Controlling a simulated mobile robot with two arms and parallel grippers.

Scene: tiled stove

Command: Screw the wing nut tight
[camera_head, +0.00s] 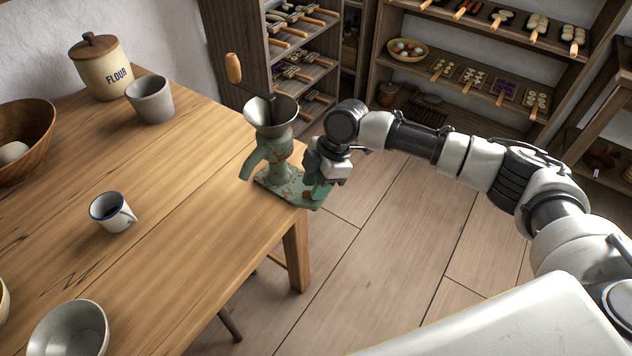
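A worn green hand grinder (278,156) with a metal funnel hopper (271,113) stands at the right corner of the wooden table (190,200). Its crank has a wooden handle (233,68) that points up at the back left. My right gripper (317,184) points down beside the grinder's right side, at the table corner. Its fingertips are small in the view and close to the grinder's base. The wing nut cannot be made out; the gripper may hide it. I cannot tell whether the fingers are open or shut. My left gripper is not in view.
A flour canister (103,72), a grey cup (151,101), an enamel mug (111,213), a wooden bowl (25,130) and a metal bowl (70,330) stand on the table's left part. The floor (385,240) right of the table is clear.

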